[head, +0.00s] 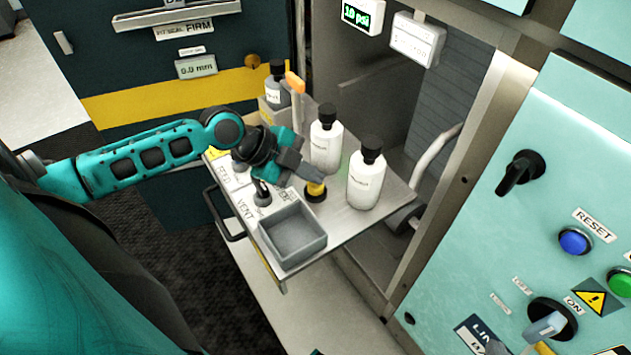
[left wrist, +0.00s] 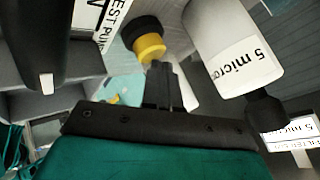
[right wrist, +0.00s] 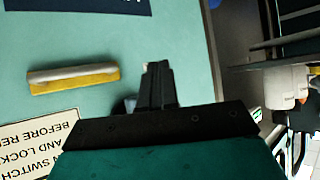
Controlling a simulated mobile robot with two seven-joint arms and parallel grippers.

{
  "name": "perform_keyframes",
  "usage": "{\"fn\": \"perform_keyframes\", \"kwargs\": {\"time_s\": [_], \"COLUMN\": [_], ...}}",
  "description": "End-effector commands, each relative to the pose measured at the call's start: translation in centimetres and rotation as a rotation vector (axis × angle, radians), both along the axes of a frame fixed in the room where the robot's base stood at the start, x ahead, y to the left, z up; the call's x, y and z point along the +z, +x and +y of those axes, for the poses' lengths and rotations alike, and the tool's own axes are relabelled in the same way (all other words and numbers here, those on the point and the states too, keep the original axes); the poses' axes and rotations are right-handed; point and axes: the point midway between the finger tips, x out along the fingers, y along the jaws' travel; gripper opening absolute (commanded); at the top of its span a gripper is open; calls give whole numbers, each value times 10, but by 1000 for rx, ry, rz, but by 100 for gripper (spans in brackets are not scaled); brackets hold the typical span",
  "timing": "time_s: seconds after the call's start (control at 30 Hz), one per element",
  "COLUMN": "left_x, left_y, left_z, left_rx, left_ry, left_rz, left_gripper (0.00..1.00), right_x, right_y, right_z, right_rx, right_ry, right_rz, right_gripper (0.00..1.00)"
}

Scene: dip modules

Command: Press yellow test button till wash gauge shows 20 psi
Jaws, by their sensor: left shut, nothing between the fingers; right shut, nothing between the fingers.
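The yellow test button (head: 316,187) stands on a black base on the shelf, in front of the white bottles. In the left wrist view the yellow button (left wrist: 150,47) lies right at my left fingertips. My left gripper (head: 318,174) is shut and empty, its tips at the top of the button; I cannot tell whether they touch it. The gauge display (head: 356,14) at the top reads 10 psi in green. My right gripper (right wrist: 158,75) is shut and empty in front of a teal panel.
White bottles (head: 326,140) and (head: 366,178) stand close behind the button. A grey tray (head: 292,240) and a black vent lever (head: 262,193) are beside it. A teal panel with a blue reset button (head: 574,241) stands at right. A yellow bar (right wrist: 72,79) shows in the right wrist view.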

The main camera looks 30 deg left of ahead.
Motion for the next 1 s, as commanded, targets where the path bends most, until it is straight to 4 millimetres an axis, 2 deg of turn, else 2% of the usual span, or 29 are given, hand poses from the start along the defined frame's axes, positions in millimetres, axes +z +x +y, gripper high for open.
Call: {"fn": "perform_keyframes", "kwargs": {"time_s": [0.73,1.0], "left_x": [-8,1], "left_y": [-1,-1], "left_z": [0,0], "left_rx": [0,-1], "left_ry": [2,2], "left_rz": [3,3], "left_gripper": [0,0], "right_x": [-5,3], "right_y": [0,0], "right_z": [-1,-2], "right_rx": [3,6], "right_ry": [-5,-9], "right_rz": [2,2], "right_gripper": [0,0]}}
